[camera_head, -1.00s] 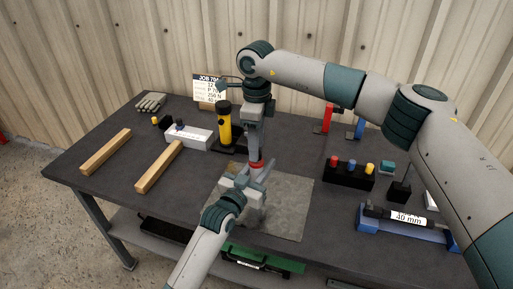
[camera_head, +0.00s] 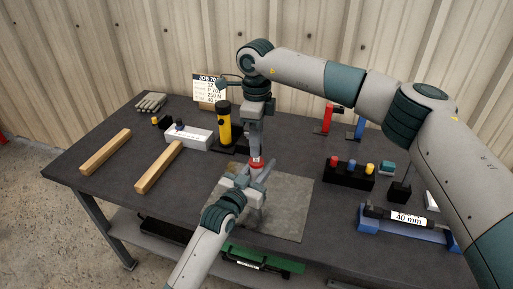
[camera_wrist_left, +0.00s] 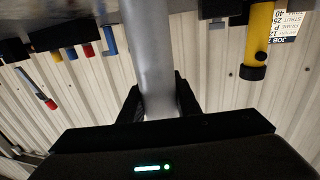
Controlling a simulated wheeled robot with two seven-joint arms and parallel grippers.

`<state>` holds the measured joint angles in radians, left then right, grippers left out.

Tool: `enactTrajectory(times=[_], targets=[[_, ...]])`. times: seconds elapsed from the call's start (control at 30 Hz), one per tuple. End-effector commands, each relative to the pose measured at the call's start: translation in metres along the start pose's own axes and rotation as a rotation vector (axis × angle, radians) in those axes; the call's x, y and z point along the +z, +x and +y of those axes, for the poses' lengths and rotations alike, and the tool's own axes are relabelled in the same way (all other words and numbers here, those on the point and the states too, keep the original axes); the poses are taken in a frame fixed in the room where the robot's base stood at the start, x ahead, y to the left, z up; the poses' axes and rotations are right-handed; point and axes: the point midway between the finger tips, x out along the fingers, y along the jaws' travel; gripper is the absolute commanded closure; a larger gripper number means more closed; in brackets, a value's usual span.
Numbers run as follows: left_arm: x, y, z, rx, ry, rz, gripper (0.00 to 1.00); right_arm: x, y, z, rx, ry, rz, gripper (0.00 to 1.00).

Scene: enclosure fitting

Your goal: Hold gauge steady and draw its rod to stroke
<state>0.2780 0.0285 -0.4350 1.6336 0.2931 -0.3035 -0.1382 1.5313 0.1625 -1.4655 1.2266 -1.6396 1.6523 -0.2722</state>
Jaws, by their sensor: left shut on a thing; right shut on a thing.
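The gauge is an upright grey cylinder with a red collar (camera_head: 256,162) at its top, above the grey mat. My left gripper (camera_head: 243,184) comes from the front and is shut around the grey body; in the left wrist view the body (camera_wrist_left: 148,60) runs between the black fingers (camera_wrist_left: 158,105). My right gripper (camera_head: 254,142) points straight down above the collar and is shut on the gauge's upper end, likely the rod. The rod is mostly hidden by the fingers. The gauge's lower end is partly hidden by my left gripper.
A grey mat (camera_head: 285,210) lies beneath. A yellow-black cylinder (camera_head: 224,125) stands close behind left, by a white box (camera_head: 188,137) and job card (camera_head: 207,88). Two wooden bars (camera_head: 160,166) lie left. A block with coloured pegs (camera_head: 348,175) and a "40 mm" black cylinder (camera_head: 405,217) are right.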

Motion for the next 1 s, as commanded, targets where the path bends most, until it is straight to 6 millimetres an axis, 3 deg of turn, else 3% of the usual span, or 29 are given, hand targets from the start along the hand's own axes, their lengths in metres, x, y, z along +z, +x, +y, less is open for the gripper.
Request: enactTrajectory(times=[0.1, 0.4, 0.43, 0.5, 0.83, 1.0], targets=[[0.002, 0.000, 0.000, 0.000, 0.001, -0.003, 0.98, 0.000, -0.019, -0.001, -0.004, 0.001, -0.002, 1.00], [0.002, 0.000, 0.000, 0.000, 0.001, -0.003, 0.98, 0.000, -0.022, -0.001, -0.003, 0.001, -0.002, 1.00], [0.002, 0.000, 0.000, 0.000, 0.001, -0.003, 0.98, 0.000, -0.022, -0.001, -0.003, 0.001, -0.002, 0.71], [0.002, 0.000, 0.000, 0.000, 0.000, -0.003, 0.98, 0.000, -0.022, -0.001, -0.003, 0.001, -0.002, 0.59], [0.002, 0.000, 0.000, 0.000, 0.000, -0.003, 0.98, 0.000, -0.022, 0.000, -0.002, 0.000, -0.001, 0.59], [0.002, 0.000, 0.000, 0.000, 0.000, -0.003, 0.98, 0.000, -0.032, -0.001, -0.004, 0.000, -0.002, 0.59]])
